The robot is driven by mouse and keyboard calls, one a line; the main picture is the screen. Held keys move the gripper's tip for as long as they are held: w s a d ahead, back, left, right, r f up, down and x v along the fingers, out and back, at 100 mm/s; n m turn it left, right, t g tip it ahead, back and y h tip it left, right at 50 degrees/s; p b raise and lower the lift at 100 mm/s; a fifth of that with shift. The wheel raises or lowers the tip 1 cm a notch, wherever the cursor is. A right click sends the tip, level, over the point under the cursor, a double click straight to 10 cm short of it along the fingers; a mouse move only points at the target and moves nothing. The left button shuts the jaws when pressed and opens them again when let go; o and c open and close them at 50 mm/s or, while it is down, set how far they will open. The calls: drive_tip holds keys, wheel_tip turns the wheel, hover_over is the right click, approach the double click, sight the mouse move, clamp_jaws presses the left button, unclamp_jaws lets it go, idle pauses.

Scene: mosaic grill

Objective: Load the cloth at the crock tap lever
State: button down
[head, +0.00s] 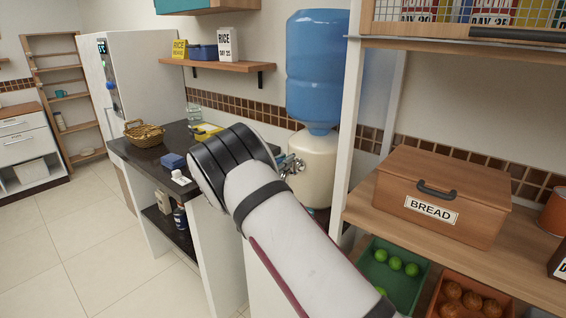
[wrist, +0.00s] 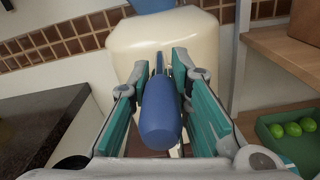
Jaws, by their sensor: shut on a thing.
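The cream crock (head: 312,165) stands at the end of the dark counter, with a blue water bottle (head: 318,70) upside down on it. My gripper (head: 291,166) is at the front of the crock, partly hidden behind my arm in the head view. My gripper is shut on this piece. I cannot make out a cloth for sure.
A white upright post (head: 345,130) and a shelf with a bread box (head: 440,195) stand close on the right. Green produce lies in a crate (head: 400,288) below.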

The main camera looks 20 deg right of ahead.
drive_tip(key=shift+r+g+y, duration=0.25)
drive_tip(key=shift+g+y, duration=0.25)
drive_tip(key=shift+y, duration=0.2)
drive_tip(key=c, duration=1.5)
unclamp_jaws()
drive_tip(key=shift+o, duration=0.2)
drive_tip(key=v, duration=1.2)
drive_tip(key=shift+f, duration=0.1)
